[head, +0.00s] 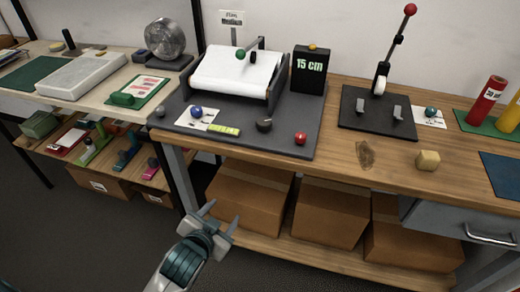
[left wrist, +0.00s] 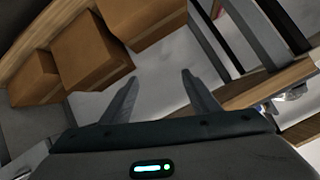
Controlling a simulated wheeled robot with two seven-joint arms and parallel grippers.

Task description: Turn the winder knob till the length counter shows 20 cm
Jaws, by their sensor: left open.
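The winder (head: 236,74) holds a sheet of white film on the dark mat. A crank with a green ball knob (head: 240,55) stands at its back edge. The length counter (head: 309,71) is a black box right of the winder and reads 15 cm in green. My left gripper (head: 221,215) is open and empty, low in front of the bench edge, well below and apart from the knob. Its open fingers also show in the left wrist view (left wrist: 160,80), with nothing between them. My right gripper is not in view.
On the dark mat (head: 235,150) are a blue ball on a card (head: 196,112), a dark knob (head: 264,125) and a red ball (head: 300,138). A tall red-tipped lever (head: 409,10) stands right. Cardboard boxes (head: 247,197) fill the shelf below. The floor by my gripper is clear.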

